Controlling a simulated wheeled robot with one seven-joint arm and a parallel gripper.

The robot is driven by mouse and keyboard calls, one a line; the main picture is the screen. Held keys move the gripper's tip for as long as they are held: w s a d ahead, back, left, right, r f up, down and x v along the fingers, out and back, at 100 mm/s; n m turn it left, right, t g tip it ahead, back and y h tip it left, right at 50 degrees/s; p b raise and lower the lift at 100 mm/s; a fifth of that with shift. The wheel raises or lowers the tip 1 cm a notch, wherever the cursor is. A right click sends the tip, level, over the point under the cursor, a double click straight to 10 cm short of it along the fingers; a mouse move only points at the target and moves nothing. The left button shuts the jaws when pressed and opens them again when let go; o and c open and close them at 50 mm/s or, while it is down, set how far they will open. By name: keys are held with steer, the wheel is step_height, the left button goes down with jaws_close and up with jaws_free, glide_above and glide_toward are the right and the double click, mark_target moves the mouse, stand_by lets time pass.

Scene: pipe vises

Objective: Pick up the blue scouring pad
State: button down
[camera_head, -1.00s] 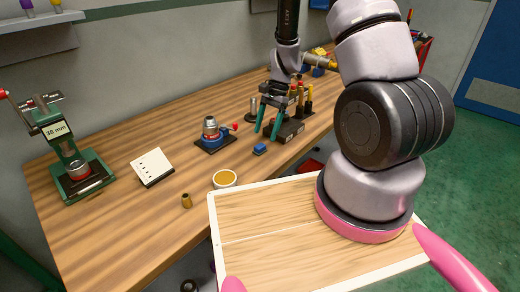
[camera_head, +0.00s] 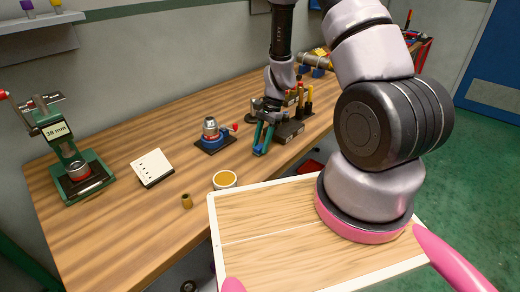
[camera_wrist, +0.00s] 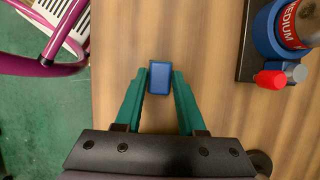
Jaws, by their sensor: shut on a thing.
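The blue scouring pad (camera_wrist: 160,78) is a small blue block in the wrist view, between the tips of my gripper (camera_wrist: 160,85). Both green fingers touch its sides, and the gripper is shut on it. In the head view, my gripper (camera_head: 263,138) points down over the front part of the workbench.
A device with a blue ring and red knob (camera_head: 212,136) stands left of my gripper. A holder with screwdrivers (camera_head: 295,118) stands close behind it at right. A yellow-filled dish (camera_head: 225,180), brass fitting (camera_head: 187,201), white card (camera_head: 152,168) and green vise (camera_head: 80,172) are further left.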

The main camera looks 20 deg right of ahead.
mark_target(261, 146)
steer(key=shift+r, duration=0.1)
step_height(261, 146, up, 10)
stand_by(0.5)
